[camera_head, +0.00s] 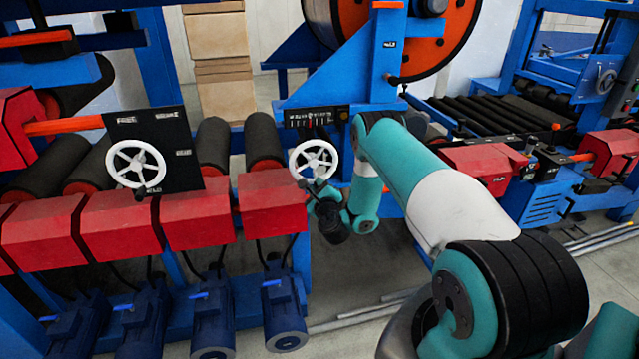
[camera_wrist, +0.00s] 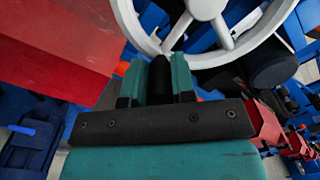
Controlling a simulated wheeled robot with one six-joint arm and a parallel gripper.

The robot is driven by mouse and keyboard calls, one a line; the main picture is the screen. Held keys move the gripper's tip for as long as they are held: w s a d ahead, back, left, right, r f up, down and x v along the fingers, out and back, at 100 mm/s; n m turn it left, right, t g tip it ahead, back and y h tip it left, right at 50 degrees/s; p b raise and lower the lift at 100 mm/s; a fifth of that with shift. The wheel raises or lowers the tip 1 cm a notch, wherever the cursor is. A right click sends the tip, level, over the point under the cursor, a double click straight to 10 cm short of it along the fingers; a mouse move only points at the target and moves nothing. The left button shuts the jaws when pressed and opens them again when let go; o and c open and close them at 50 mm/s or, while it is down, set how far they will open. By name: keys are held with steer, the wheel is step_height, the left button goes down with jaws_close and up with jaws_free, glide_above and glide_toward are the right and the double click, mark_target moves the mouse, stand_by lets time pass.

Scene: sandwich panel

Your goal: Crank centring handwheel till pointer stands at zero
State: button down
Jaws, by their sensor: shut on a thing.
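The white centring handwheel (camera_head: 314,160) stands on the blue machine in the middle of the head view. Its hub and spokes fill the top of the wrist view (camera_wrist: 207,8). My gripper (camera_head: 309,185) is at the lower left of its rim. In the wrist view its two teal fingers (camera_wrist: 161,78) are shut around the wheel's black crank handle (camera_wrist: 160,80), just below the rim. Above the wheel is a black scale plate (camera_head: 316,116) with white marks and a small reddish mark. The pointer's exact reading is too small to tell.
A second white handwheel (camera_head: 135,164) sits on a black panel at the left. Red housings (camera_head: 272,200) stand close to the left of my gripper. Blue motors (camera_head: 284,305) are below them. A large orange reel (camera_head: 440,40) is above. Bare floor shows below the wheel.

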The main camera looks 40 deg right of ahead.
steer(key=shift+s+a+f, duration=0.1)
steer(key=shift+a+f, duration=0.15)
steer(key=shift+f, duration=0.15)
steer(key=c, duration=0.9)
jaws_free()
steer(key=shift+c, duration=0.2)
steer(key=shift+d+r, duration=0.1)
steer(key=shift+r, duration=0.05)
